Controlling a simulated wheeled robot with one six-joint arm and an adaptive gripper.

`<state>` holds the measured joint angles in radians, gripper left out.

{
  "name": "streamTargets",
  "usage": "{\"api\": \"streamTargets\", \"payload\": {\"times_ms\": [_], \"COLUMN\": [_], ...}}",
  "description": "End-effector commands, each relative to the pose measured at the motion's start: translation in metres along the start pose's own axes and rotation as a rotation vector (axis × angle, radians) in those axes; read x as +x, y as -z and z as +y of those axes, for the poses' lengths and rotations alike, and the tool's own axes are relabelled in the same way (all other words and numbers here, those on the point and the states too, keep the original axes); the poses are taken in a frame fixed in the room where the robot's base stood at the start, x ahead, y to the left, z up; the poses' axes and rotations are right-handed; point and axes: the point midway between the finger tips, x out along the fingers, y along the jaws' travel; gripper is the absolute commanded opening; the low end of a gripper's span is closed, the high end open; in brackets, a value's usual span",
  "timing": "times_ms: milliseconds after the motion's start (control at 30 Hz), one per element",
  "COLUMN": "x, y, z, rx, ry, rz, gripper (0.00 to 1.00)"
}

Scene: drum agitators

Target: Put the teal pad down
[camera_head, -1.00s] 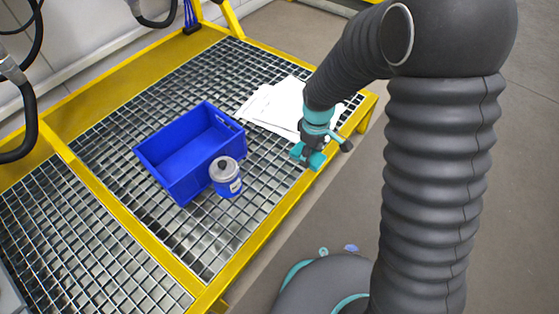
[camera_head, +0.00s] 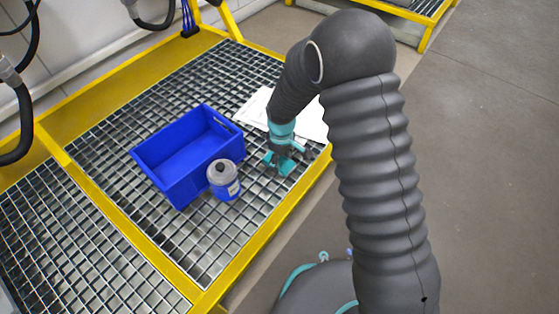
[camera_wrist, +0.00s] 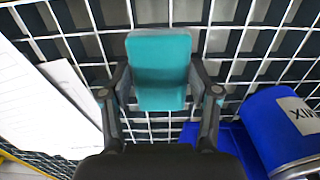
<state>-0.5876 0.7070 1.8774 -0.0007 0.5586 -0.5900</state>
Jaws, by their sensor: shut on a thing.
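The teal pad (camera_wrist: 160,70) is between the two fingers of my gripper (camera_wrist: 161,92) in the wrist view, with the metal grating behind it. In the head view my gripper (camera_head: 281,160) is over the grating (camera_head: 225,72), right of the small blue can, and the teal pad (camera_head: 285,169) shows at its tip. My gripper is shut on the pad. I cannot tell whether the pad touches the grating.
A blue crate (camera_head: 178,181) and a blue can with a grey top (camera_head: 224,181) stand on the grating to the left. White papers (camera_head: 253,107) lie behind my gripper. The yellow frame edge (camera_head: 262,235) is in front. Grating between can and gripper is clear.

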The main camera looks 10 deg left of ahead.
Motion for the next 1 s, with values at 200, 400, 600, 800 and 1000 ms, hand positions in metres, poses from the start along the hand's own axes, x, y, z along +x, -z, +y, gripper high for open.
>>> {"api": "streamTargets", "payload": {"times_ms": [200, 400, 600, 800, 1000], "x": [0.002, 0.005, 0.004, 0.004, -0.013], "y": [0.0, 0.0, 0.0, 0.0, 0.001], "z": [0.0, 0.0, 0.0, 0.0, 0.001], "rx": [0.0, 0.0, 0.0, 0.0, 0.0], "ry": [-0.001, 0.0, 0.0, 0.0, -0.002], "rz": [0.001, 0.001, 0.001, 0.001, 0.002], "gripper": [0.29, 0.66, 0.86, 0.86, 0.86]}}
